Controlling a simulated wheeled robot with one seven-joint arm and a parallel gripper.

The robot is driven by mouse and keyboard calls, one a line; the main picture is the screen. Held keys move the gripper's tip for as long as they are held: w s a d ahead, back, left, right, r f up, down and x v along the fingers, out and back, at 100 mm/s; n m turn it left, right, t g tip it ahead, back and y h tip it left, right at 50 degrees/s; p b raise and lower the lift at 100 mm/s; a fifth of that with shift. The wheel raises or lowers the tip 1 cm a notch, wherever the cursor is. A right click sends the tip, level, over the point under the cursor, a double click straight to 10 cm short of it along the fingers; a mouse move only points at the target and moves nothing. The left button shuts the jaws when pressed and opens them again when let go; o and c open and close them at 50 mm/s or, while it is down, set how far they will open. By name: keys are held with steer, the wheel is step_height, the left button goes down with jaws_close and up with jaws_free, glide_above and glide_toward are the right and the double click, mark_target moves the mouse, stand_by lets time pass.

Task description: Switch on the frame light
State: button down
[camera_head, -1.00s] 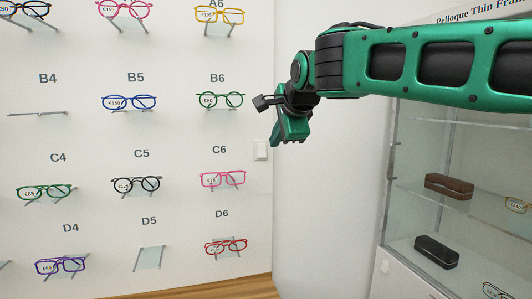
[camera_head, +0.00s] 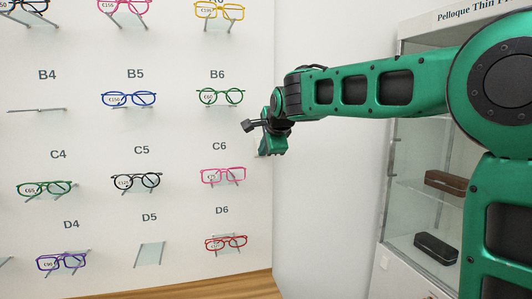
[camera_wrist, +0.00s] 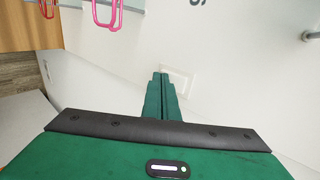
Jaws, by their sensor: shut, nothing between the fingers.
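A white switch plate (camera_wrist: 186,77) on the white wall shows in the wrist view, just beyond and to the right of my fingertips, which cover part of it. In the head view my gripper (camera_head: 265,153) is in front of the plate's place, at the right edge of the glasses wall, and hides most or all of it. My gripper also shows in the wrist view (camera_wrist: 161,78), with its green fingers closed together and empty. I cannot tell whether the fingertips touch the plate, or whether the switch is on.
Pink glasses (camera_head: 223,176) on a small holder are just left of my gripper, with green glasses (camera_head: 219,97) above and red glasses (camera_head: 226,244) below. A glass cabinet with a brown case (camera_head: 445,184) stands at right. A small white plate (camera_head: 384,262) is on its base.

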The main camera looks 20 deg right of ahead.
steer(key=shift+w+f, duration=0.1)
steer(key=shift+w, duration=0.1)
stand_by(0.4)
steer(key=shift+r, duration=1.1)
steer(key=s+f+v, duration=0.1)
steer(key=f+v, duration=0.1)
steer(key=v, duration=1.1)
steer(key=shift+s, duration=0.2)
